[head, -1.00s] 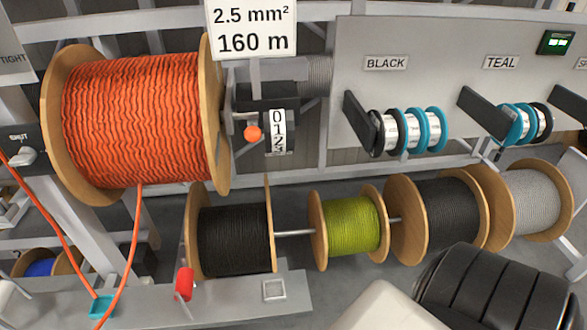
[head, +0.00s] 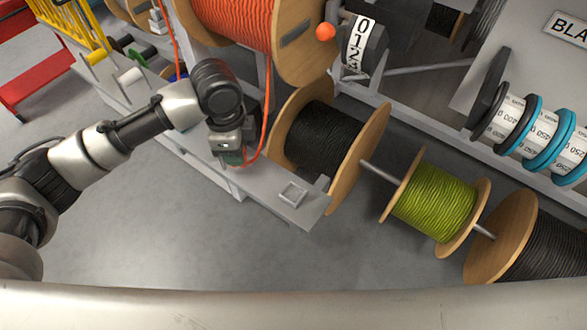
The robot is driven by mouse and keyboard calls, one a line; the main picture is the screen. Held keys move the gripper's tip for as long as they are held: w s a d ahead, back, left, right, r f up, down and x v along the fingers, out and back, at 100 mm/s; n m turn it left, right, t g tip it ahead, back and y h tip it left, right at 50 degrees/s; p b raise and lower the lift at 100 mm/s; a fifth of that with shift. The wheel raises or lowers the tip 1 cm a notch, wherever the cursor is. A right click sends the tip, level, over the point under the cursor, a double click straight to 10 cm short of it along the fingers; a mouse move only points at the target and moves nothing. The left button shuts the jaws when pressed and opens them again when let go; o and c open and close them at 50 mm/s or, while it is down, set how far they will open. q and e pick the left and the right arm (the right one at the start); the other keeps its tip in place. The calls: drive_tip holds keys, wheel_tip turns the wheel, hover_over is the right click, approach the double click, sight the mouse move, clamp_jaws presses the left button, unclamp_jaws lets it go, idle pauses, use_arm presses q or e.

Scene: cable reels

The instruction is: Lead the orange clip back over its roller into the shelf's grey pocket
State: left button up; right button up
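The large orange cable reel (head: 228,22) is at the top. An orange cable (head: 265,110) hangs from it and curves in behind my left gripper (head: 232,158). My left arm comes in from the left, and that gripper points down at the shelf (head: 250,185). A small teal-green piece shows at its fingertips, but I cannot tell whether it is gripped. The orange clip cannot be made out. The square grey pocket (head: 292,194) is on the shelf, right of the gripper, and looks empty. Rollers (head: 130,75) show at upper left; which belongs to the orange cable is unclear. My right gripper is out of view.
A black cable reel (head: 322,140) stands close behind the pocket. A lime-green reel (head: 435,203) and another dark reel (head: 540,255) follow on a rod to the right. A counter (head: 360,45) hangs above. Open floor lies in front of the shelf.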

use_arm(q)
drive_tip(key=shift+w+d+f+m+b, duration=0.15)
drive_tip(key=shift+d+f+m+b, duration=0.3)
drive_tip(key=shift+d+f+m, duration=2.65)
drive_tip(key=shift+w+d+f+m+b, duration=0.15)
drive_tip(key=shift+d+f+m+b, duration=0.55)
drive_tip(key=shift+m, duration=4.45)
drive_tip(key=shift+w+d+f+m+b, duration=0.2)
drive_tip(key=shift+d+f+m, duration=1.95)
drive_tip(key=shift+m, duration=2)
wheel_tip(320, 180, down, 3)
drive_tip(key=shift+a+r+b, duration=0.15)
drive_tip(key=shift+r+b, duration=0.05)
drive_tip(key=shift+b, duration=1)
drive_tip(key=shift+f+b, duration=0.65)
drive_tip(key=shift+f, duration=0.55)
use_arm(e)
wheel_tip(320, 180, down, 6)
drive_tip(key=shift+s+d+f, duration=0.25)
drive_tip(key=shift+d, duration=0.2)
use_arm(q)
drive_tip(key=o, duration=1)
